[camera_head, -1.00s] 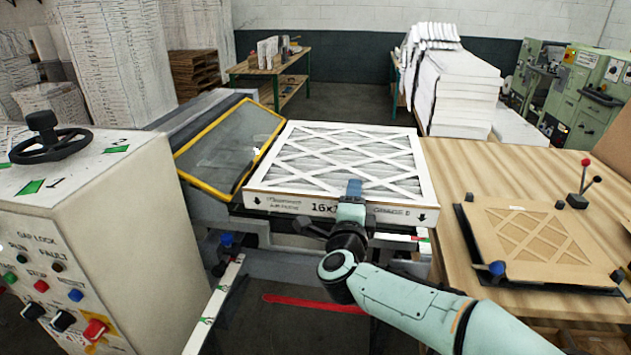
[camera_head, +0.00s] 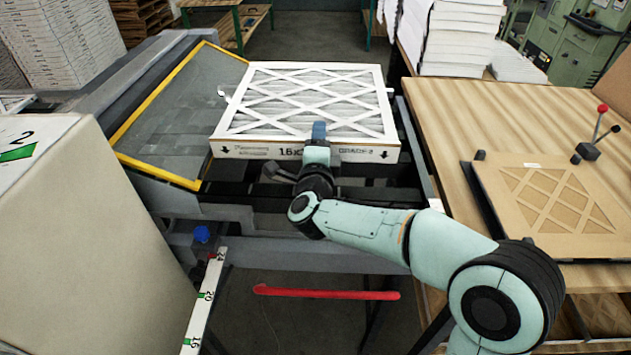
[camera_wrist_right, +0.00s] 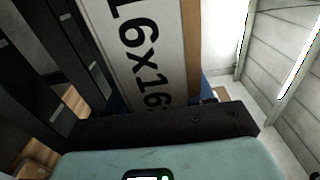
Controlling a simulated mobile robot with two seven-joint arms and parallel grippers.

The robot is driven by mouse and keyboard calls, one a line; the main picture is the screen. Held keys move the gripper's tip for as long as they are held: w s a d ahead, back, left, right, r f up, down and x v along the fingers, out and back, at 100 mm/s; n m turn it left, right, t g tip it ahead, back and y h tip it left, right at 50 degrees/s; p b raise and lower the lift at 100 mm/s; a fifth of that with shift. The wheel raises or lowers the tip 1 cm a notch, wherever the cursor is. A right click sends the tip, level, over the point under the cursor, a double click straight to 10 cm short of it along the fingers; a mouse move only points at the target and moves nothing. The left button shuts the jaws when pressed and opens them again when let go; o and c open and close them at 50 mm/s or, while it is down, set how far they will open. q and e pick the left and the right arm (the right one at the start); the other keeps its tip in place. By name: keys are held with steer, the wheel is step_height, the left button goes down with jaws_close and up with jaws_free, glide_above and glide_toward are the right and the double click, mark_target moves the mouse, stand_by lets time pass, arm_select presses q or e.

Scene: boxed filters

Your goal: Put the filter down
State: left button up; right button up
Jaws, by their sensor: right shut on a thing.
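The filter (camera_head: 310,100) is a flat white-framed panel with a lattice face and printed black text on its front edge. In the head view it lies face up over the dark rails of the machine bed (camera_head: 240,212), right of the yellow-edged panel. My right gripper (camera_head: 319,135) is shut on the middle of its front edge. In the right wrist view the filter's printed side (camera_wrist_right: 145,60) stands close in front of the gripper. I cannot tell whether the filter's underside touches the rails. My left gripper does not show.
A grey panel with a yellow edge (camera_head: 150,105) is left of the filter. At right, a wooden table (camera_head: 440,110) bears a brown lattice board (camera_head: 550,200) and a red-knobbed lever (camera_head: 602,108). White stacks (camera_head: 455,45) stand behind. A red bar (camera_head: 325,293) shows low in front.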

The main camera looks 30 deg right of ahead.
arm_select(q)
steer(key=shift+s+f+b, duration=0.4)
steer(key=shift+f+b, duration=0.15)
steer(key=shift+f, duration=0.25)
arm_select(e)
step_height(320, 180, down, 15)
steer(key=shift+r, duration=0.15)
steer(key=shift+w, duration=0.1)
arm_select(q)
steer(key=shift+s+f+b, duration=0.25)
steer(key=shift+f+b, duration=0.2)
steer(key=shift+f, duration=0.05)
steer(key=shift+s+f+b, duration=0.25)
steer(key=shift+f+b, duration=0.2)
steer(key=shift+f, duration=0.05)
arm_select(e)
steer(key=shift+f, duration=0.6)
